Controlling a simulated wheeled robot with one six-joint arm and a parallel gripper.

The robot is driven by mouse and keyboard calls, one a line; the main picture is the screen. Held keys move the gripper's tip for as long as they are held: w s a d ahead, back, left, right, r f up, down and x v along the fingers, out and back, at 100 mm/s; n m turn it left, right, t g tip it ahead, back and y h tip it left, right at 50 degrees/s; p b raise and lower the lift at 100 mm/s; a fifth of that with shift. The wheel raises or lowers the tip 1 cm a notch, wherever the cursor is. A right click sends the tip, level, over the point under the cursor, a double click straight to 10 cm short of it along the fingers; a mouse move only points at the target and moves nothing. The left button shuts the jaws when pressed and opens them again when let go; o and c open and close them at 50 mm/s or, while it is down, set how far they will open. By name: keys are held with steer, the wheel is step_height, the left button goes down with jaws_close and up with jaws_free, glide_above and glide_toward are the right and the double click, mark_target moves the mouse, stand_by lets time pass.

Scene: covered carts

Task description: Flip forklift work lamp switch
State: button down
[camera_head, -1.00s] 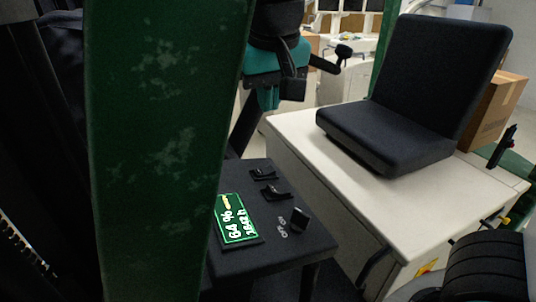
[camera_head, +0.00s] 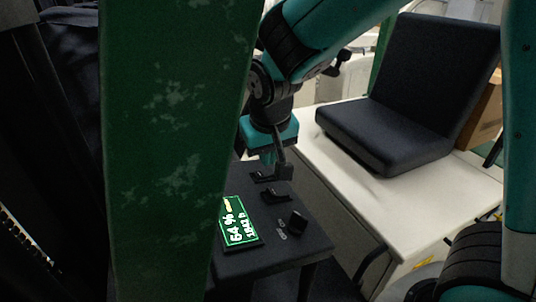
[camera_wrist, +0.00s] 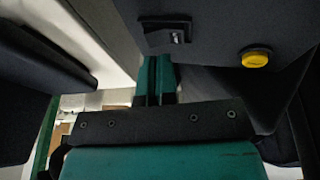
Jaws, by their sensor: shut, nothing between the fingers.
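A dark control panel (camera_head: 254,262) holds two black rocker switches, a far one (camera_head: 262,177) and a nearer one (camera_head: 276,196). I cannot tell which works the lamp. My gripper (camera_head: 272,160) is shut and empty, pointing down just above the far switch; contact is unclear. In the wrist view, my gripper's teal fingers (camera_wrist: 155,84) lie together just below a rocker switch (camera_wrist: 166,32) on a dark surface. A yellow button (camera_wrist: 256,58) sits to its right.
A green post (camera_head: 172,150) stands close on the left and hides part of the panel. A lit display (camera_head: 238,222) and a black knob (camera_head: 298,222) are on the panel. A black seat (camera_head: 400,110) on a white body (camera_head: 390,210) stands to the right.

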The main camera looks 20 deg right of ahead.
steer(key=shift+d+f, duration=0.15)
steer(key=shift+f, duration=0.75)
